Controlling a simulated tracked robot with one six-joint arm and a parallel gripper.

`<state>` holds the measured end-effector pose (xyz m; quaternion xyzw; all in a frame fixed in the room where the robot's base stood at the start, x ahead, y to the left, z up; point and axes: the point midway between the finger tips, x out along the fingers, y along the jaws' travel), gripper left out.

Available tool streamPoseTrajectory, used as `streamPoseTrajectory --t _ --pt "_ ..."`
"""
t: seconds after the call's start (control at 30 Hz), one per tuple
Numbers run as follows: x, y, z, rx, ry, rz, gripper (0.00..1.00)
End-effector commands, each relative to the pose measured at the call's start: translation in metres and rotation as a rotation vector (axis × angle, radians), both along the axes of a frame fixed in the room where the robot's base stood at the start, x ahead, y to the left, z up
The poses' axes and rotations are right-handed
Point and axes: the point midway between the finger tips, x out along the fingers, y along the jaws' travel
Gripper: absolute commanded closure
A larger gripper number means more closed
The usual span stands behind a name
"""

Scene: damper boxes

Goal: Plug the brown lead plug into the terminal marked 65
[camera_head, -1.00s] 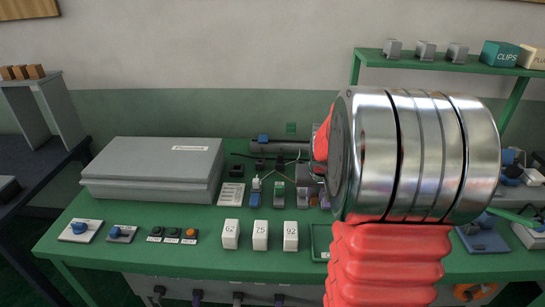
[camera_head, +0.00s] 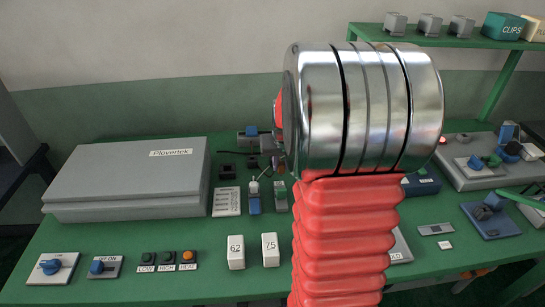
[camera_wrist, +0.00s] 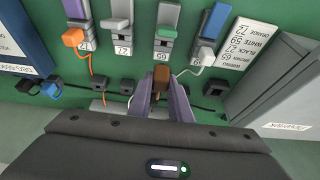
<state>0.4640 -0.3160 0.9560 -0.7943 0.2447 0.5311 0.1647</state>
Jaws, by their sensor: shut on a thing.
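My gripper (camera_wrist: 161,88) shows its two purple-grey fingers in the wrist view, shut on the brown lead plug (camera_wrist: 160,76). Above the plug is the row of terminals, with number tags that appear upside down and are hard to read. The terminal nearest the plug has a green part (camera_wrist: 167,30), and its tag is just above the plug. A white lead plug (camera_wrist: 207,54) is on the terminal to the right. An orange plug (camera_wrist: 74,37) is on one to the left. I cannot tell whether the brown plug touches any terminal.
A wiring card (camera_wrist: 240,43) lies right of the terminals; it also shows in the head view (camera_head: 227,202). A grey case (camera_head: 130,175) stands at left on the green bench. White blocks marked 62 (camera_head: 236,252) and 75 (camera_head: 270,250) stand in front. Black connectors (camera_wrist: 213,88) flank the fingers.

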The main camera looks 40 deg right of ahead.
Motion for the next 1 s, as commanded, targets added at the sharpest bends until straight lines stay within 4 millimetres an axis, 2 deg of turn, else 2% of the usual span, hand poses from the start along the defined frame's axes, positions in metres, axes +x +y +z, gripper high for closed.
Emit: streamPoseTrajectory --t 0.53,1.0 --pt "0.000 0.000 -0.002 0.001 0.001 -0.001 1.00" --pt "0.000 0.000 -0.026 0.001 0.001 -0.001 1.00"
